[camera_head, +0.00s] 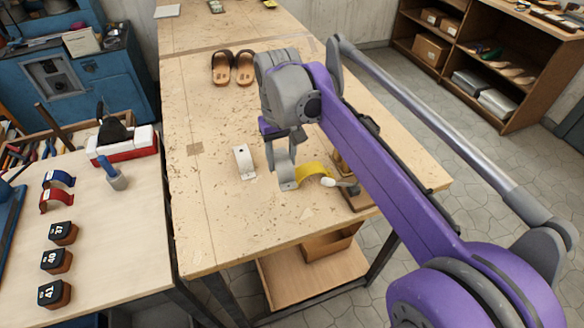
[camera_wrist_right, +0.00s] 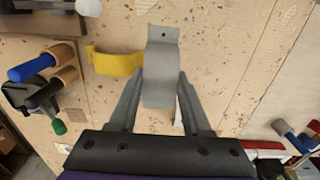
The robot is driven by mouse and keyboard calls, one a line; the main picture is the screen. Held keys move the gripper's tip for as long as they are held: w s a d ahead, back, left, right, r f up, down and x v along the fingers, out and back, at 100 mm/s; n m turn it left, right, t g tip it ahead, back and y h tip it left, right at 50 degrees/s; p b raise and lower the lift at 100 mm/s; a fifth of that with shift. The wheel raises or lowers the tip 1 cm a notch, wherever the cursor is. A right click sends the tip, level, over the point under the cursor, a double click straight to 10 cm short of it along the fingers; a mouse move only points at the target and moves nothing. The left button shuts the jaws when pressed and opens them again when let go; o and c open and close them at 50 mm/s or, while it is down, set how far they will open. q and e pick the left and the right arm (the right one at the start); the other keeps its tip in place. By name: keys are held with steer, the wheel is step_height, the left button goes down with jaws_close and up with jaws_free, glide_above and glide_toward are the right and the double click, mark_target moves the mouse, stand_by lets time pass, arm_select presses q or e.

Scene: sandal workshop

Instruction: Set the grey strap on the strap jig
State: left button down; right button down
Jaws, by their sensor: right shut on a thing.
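My right gripper (camera_head: 283,162) is shut on the grey strap (camera_head: 288,184) above the workbench. In the right wrist view the curved grey strap (camera_wrist_right: 161,72) sits between the two fingers (camera_wrist_right: 156,105), with a small hole in its far end. A yellow strap (camera_head: 315,170) is just to its right in the head view; it also shows in the wrist view (camera_wrist_right: 115,64). A white bracket-like piece (camera_head: 244,161) stands on the bench left of the gripper. I cannot tell whether it is the strap jig. My left gripper is out of view.
A wooden fixture (camera_head: 358,198) with a white-knobbed lever (camera_head: 328,182) is at the bench's right edge, partly behind my arm. Brown sandals (camera_head: 233,68) lie farther back. Blue- and wood-handled tools (camera_wrist_right: 40,72) show in the wrist view. The bench's front left (camera_head: 215,225) is clear.

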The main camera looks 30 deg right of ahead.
steer(key=f, duration=0.4)
steer(key=shift+s+f, duration=0.15)
steer(key=shift+s, duration=0.2)
steer(key=shift+w+f, duration=0.1)
steer(key=shift+f, duration=2.2)
steer(key=shift+f+b, duration=0.15)
steer(key=shift+b, duration=0.15)
steer(key=c, duration=0.6)
jaws_free()
